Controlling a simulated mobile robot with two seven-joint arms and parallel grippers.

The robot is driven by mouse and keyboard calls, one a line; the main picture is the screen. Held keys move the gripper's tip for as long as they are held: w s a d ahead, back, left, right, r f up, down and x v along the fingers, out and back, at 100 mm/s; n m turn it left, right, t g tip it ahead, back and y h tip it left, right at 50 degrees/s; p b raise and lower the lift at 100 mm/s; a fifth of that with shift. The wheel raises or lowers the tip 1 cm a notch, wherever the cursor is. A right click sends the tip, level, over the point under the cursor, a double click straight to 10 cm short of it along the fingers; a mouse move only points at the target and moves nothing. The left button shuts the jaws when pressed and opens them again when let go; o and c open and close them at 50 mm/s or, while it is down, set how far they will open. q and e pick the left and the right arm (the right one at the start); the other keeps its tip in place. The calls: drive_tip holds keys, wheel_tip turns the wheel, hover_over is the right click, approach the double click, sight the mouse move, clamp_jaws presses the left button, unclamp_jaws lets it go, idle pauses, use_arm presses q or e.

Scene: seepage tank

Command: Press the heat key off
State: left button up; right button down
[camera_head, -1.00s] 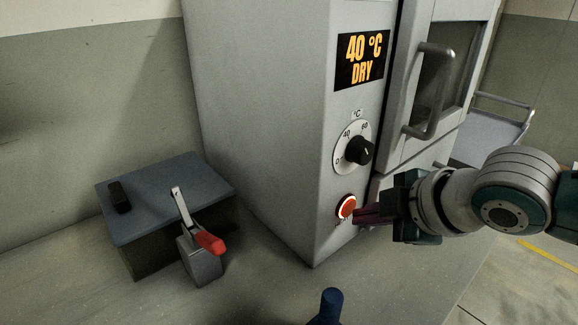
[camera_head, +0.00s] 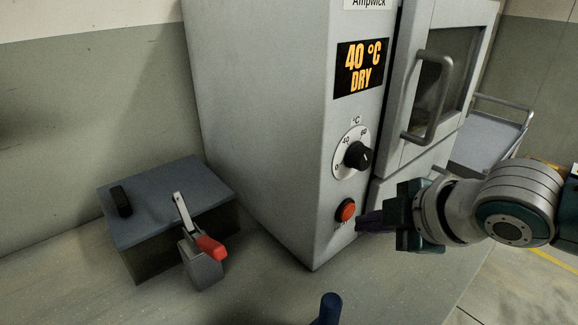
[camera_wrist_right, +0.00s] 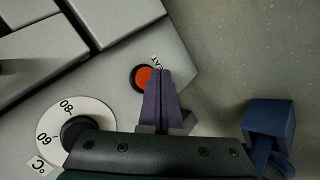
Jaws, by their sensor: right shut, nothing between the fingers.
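The heat key (camera_head: 346,210) is a round red-orange button low on the front of the grey cabinet, below the dial. No bright ring shows around it now. In the right wrist view the heat key (camera_wrist_right: 144,77) sits just left of the fingertips, partly beside the letters of its label. My right gripper (camera_head: 362,222) is shut and empty, with its purple fingers just right of and below the key. In the right wrist view my right gripper (camera_wrist_right: 160,78) overlaps the key's edge; contact cannot be told. My left gripper is not in view.
The cabinet's display (camera_head: 362,68) reads 40 °C DRY. A black dial knob (camera_head: 358,155) is above the key, and a door handle (camera_head: 431,97) is to the right. A red-handled lever (camera_head: 210,247) and dark box (camera_head: 165,200) stand left. A blue post (camera_head: 329,308) is in front.

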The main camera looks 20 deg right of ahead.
drive_tip(key=shift+s, duration=0.15)
drive_tip(key=shift+d, duration=0.1)
drive_tip(key=s+d+p, duration=0.2)
drive_tip(key=s+p, duration=0.1)
drive_tip(key=s, duration=0.2)
drive_tip(key=shift+s, duration=0.3)
drive_tip(key=shift+d, duration=0.1)
